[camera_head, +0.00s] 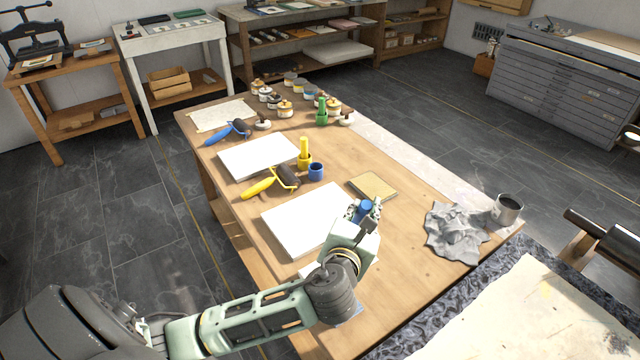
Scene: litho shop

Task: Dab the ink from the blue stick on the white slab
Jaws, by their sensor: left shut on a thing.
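My left gripper (363,212) reaches over the table and is shut on the blue stick (365,207); only a short blue part shows between the fingers. It is at the right edge of the nearer white slab (300,217), whose right part my arm partly covers. I cannot tell whether the stick touches the slab. A second white slab (250,155) lies farther back. A small blue cup (316,172) stands between the slabs' right sides and looks empty. My right gripper is not in view.
A tan pad (373,187), grey cloth (455,232) and metal mug (507,209) are to the right.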

